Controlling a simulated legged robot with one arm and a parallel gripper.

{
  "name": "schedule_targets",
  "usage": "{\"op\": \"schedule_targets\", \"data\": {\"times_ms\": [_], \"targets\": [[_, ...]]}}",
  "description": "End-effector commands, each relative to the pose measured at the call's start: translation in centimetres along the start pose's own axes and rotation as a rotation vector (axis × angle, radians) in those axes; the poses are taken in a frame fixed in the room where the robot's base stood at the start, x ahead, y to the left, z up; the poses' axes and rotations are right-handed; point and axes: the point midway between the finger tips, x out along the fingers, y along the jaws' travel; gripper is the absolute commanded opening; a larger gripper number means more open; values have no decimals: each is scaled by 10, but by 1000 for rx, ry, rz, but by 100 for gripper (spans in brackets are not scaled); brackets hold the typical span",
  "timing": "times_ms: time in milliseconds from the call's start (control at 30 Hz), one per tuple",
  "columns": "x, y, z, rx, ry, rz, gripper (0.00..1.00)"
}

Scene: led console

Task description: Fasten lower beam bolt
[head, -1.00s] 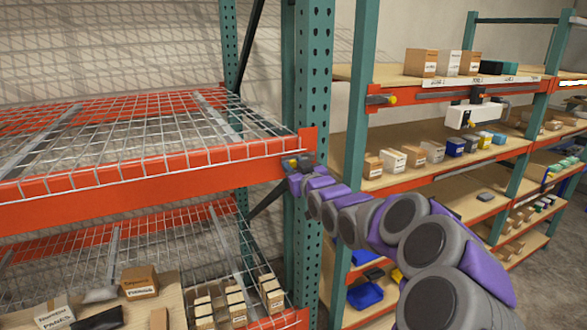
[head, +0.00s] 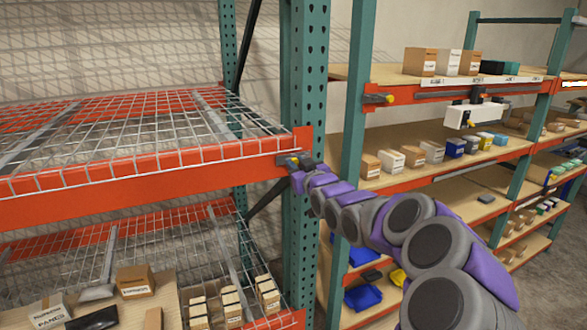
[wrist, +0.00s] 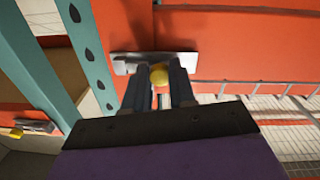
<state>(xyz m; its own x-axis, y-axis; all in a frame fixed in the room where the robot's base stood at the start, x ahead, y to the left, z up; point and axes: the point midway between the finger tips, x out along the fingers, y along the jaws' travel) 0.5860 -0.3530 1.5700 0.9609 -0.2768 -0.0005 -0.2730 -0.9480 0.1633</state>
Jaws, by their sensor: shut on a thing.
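The lower beam bolt (wrist: 159,75) shows as a yellow head between my fingers in the wrist view, in front of a grey metal plate (wrist: 128,63). My gripper (wrist: 160,86) is shut on this bolt; it also shows in the head view (head: 292,161). There it is at the right end of the orange beam (head: 150,174), where the beam meets the green upright (head: 305,110). My fingers hide the sides of the bolt, and I cannot tell how deep it sits.
Wire mesh decking (head: 110,135) lies behind the beam. Another yellow-headed bolt (head: 389,98) sits on the right rack. Boxes (head: 137,281) stand on the lower left shelf. The right rack's shelves also hold boxes and blue bins (head: 363,297).

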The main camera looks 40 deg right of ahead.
Motion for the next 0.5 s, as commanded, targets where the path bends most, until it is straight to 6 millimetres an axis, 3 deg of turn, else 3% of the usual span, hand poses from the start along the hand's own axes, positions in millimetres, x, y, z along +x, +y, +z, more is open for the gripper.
{"op": "schedule_targets", "data": {"times_ms": [200, 233, 500], "targets": [[-1, -1, 0, 3, -4, 7, 0], [-1, -1, 0, 3, -4, 8, 27], [-1, 2, 1, 4, -3, 5, 50]]}}
